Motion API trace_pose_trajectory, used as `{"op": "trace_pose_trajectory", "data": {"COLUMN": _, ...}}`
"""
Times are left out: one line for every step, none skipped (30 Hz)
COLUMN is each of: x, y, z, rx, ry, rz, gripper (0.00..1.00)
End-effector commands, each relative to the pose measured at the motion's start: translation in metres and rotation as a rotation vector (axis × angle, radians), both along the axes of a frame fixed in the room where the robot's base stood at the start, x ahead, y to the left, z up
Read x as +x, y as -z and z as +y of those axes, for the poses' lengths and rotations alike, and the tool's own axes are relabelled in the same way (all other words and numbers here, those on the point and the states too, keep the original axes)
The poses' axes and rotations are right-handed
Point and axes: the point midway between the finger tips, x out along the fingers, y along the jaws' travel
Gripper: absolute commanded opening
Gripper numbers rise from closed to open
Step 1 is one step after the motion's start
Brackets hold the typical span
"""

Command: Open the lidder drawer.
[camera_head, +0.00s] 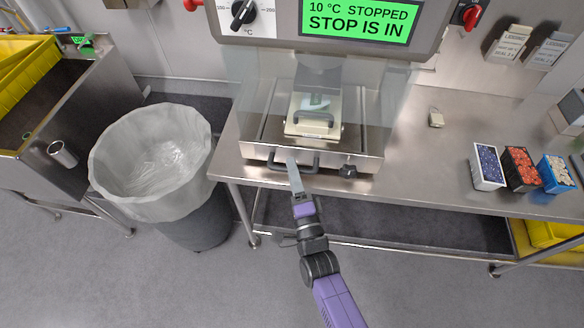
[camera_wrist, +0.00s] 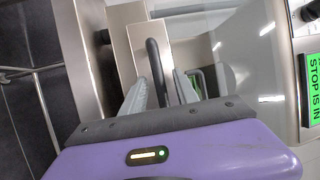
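The lidder (camera_head: 345,95) is a steel machine with clear side panels on the bench. Its drawer (camera_head: 262,152) is at the bottom, with a dark bar handle (camera_head: 310,169) on its front. A cream block with its own handle (camera_head: 314,130) sits inside above the drawer. My gripper (camera_head: 293,168) reaches up from below to the left part of the drawer handle. In the wrist view, the two grey fingers are apart, with the dark drawer handle (camera_wrist: 156,72) showing between and beyond their tips. I cannot tell whether they touch it.
A lined waste bin (camera_head: 150,160) stands left of the bench. A black knob (camera_head: 348,171) sits right of the drawer handle.

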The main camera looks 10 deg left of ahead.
Motion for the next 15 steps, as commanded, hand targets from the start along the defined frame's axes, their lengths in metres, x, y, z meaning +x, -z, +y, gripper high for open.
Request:
{"op": "trace_pose_trajectory", "data": {"x": 0.0031, "y": -0.001, "z": 0.0013, "rx": 0.0, "ry": 0.0, "rz": 0.0, "gripper": 0.36}}
{"op": "trace_pose_trajectory", "data": {"x": 0.0043, "y": -0.0013, "z": 0.0019, "rx": 0.0, "ry": 0.0, "rz": 0.0, "gripper": 0.36}}
{"op": "trace_pose_trajectory", "data": {"x": 0.0055, "y": -0.0014, "z": 0.0023, "rx": 0.0, "ry": 0.0, "rz": 0.0, "gripper": 0.36}}
{"op": "trace_pose_trajectory", "data": {"x": 0.006, "y": -0.0013, "z": 0.0025, "rx": 0.0, "ry": 0.0, "rz": 0.0, "gripper": 0.36}}
{"op": "trace_pose_trajectory", "data": {"x": 0.0063, "y": -0.0013, "z": 0.0026, "rx": 0.0, "ry": 0.0, "rz": 0.0, "gripper": 0.36}}
{"op": "trace_pose_trajectory", "data": {"x": 0.0064, "y": -0.0011, "z": 0.0026, "rx": 0.0, "ry": 0.0, "rz": 0.0, "gripper": 0.36}}
{"op": "trace_pose_trajectory", "data": {"x": 0.0063, "y": -0.001, "z": 0.0026, "rx": 0.0, "ry": 0.0, "rz": 0.0, "gripper": 0.36}}
{"op": "trace_pose_trajectory", "data": {"x": 0.0062, "y": -0.001, "z": 0.0026, "rx": 0.0, "ry": 0.0, "rz": 0.0, "gripper": 0.36}}
{"op": "trace_pose_trajectory", "data": {"x": 0.0062, "y": -0.001, "z": 0.0026, "rx": 0.0, "ry": 0.0, "rz": 0.0, "gripper": 0.36}}
{"op": "trace_pose_trajectory", "data": {"x": 0.0062, "y": -0.0011, "z": 0.0026, "rx": 0.0, "ry": 0.0, "rz": 0.0, "gripper": 0.36}}
{"op": "trace_pose_trajectory", "data": {"x": 0.0061, "y": -0.001, "z": 0.0025, "rx": 0.0, "ry": 0.0, "rz": 0.0, "gripper": 0.36}}
{"op": "trace_pose_trajectory", "data": {"x": 0.0062, "y": -0.001, "z": 0.0024, "rx": 0.0, "ry": 0.0, "rz": 0.0, "gripper": 0.3}}
{"op": "trace_pose_trajectory", "data": {"x": 0.0062, "y": -0.001, "z": 0.0024, "rx": 0.0, "ry": 0.0, "rz": 0.0, "gripper": 0.24}}
{"op": "trace_pose_trajectory", "data": {"x": 0.0062, "y": -0.001, "z": 0.0024, "rx": 0.0, "ry": 0.0, "rz": 0.0, "gripper": 0.18}}
{"op": "trace_pose_trajectory", "data": {"x": 0.0061, "y": -0.001, "z": 0.0024, "rx": 0.0, "ry": 0.0, "rz": 0.0, "gripper": 0.11}}
